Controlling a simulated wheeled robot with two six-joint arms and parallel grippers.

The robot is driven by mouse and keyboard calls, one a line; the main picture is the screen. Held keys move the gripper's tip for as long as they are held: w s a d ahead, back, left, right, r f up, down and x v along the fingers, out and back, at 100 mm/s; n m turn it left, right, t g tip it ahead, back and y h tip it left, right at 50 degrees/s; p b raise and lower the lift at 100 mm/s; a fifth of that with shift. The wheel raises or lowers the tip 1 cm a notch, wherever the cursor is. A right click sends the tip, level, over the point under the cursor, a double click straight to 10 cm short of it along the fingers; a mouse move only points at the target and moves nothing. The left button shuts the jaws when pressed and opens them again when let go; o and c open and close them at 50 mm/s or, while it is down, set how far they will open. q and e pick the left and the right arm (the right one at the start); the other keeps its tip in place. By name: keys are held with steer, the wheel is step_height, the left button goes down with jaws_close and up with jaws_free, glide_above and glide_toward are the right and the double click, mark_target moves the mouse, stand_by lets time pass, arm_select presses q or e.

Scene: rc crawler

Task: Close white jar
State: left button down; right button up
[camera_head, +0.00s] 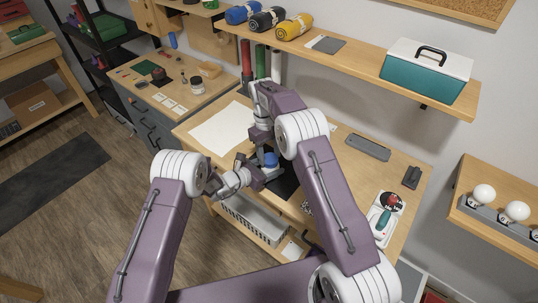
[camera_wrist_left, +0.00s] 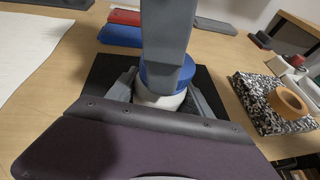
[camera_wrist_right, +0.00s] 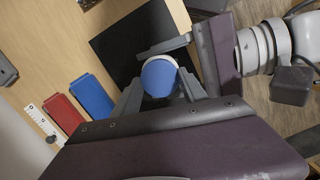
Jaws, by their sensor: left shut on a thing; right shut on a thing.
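The white jar (camera_wrist_left: 160,100) stands on a black mat on the workbench, with a blue lid (camera_head: 271,160) on or right at its top. In the left wrist view my left gripper (camera_wrist_left: 158,97) is shut around the white body. In the right wrist view my right gripper (camera_wrist_right: 160,85) is shut on the blue lid (camera_wrist_right: 158,78), and a white edge of the jar shows past it. A grey finger of my right gripper stands in front of the jar in the left wrist view. Whether the lid sits fully down cannot be told.
The black mat (camera_wrist_left: 98,76) lies under the jar. A blue block (camera_wrist_left: 120,36) and a red block (camera_wrist_left: 124,17) lie behind. A speckled board (camera_wrist_left: 258,104) with an orange ring (camera_wrist_left: 290,101) is to the right. White paper (camera_head: 222,128) lies left on the bench.

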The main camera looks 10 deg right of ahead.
steer(key=m, duration=0.5)
steer(key=m+y, duration=0.1)
steer(key=m, duration=0.1)
steer(key=shift+d+m, duration=0.25)
steer(key=shift+m, duration=0.05)
steer(key=m, duration=0.4)
steer(key=shift+d+y, duration=0.1)
steer(key=shift+y, duration=0.2)
steer(key=m, duration=0.3)
steer(key=m+t, duration=0.1)
steer(key=m, duration=0.2)
steer(key=shift+s+m+y, duration=0.15)
steer(key=shift+m+y, duration=0.15)
steer(key=shift+m, duration=0.1)
steer(key=m, duration=0.3)
steer(key=shift+s+m+t, duration=0.1)
steer(key=shift+m+t, duration=0.2)
steer(key=shift+m, duration=0.1)
steer(key=m, duration=0.6)
steer(key=shift+s+t, duration=0.1)
steer(key=shift+t, duration=0.3)
steer(key=m, duration=0.3)
steer(key=m+h, duration=0.1)
steer(key=m, duration=0.4)
steer(key=shift+s+t, duration=0.1)
steer(key=shift+t, duration=0.3)
steer(key=o, duration=1.4)
